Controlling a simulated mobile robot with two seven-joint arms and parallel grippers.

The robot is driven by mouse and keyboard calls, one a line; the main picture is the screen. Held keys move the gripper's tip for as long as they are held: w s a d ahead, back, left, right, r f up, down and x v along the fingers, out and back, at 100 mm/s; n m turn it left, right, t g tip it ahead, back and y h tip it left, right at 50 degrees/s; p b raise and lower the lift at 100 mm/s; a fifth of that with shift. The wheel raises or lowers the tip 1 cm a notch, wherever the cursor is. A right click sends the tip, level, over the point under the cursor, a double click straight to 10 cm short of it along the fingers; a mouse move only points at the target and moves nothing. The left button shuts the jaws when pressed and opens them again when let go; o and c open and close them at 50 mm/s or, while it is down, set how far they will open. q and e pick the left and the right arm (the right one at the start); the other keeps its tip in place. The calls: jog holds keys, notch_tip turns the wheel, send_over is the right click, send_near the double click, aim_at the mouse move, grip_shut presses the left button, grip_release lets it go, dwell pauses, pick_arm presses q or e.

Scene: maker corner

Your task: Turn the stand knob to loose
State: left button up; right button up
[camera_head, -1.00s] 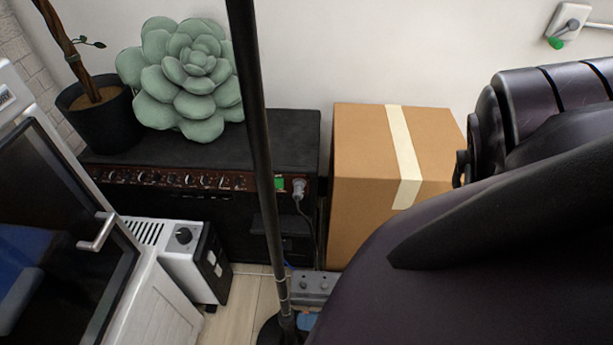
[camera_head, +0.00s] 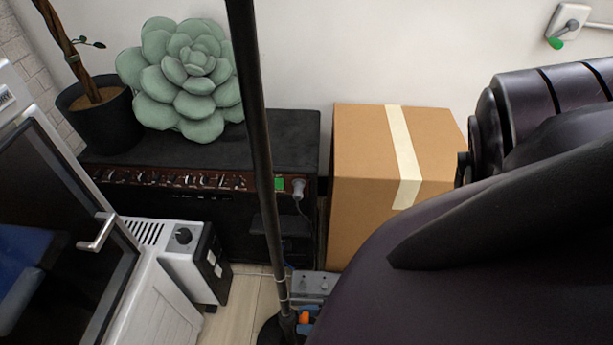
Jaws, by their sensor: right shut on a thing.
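The stand is a thin black pole (camera_head: 262,165) that runs from the top edge down to a dark round base (camera_head: 270,331) on the floor. My right arm (camera_head: 480,255) fills the lower right of the view and reaches to just beside the lower pole. My right gripper is shut on the stand knob; its fingers and the knob are mostly hidden behind the arm. A small orange patch (camera_head: 304,317) shows between the pole and the arm's edge; I cannot tell what part it is. My left gripper is not in view.
A black amplifier (camera_head: 290,150) with a green succulent cushion (camera_head: 185,80) and a potted plant (camera_head: 105,120) stands behind. A taped cardboard box (camera_head: 365,150) is right of it. A grey pedal box (camera_head: 313,285) lies behind the pole. A white heater (camera_head: 185,260) and glass-door cabinet (camera_head: 100,232) stand left.

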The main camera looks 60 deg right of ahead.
jog(key=shift+n, duration=2)
jog(key=o, duration=0.9)
jog(key=shift+o, duration=0.2)
jog(key=v, duration=1.1)
jog(key=shift+w, duration=0.1)
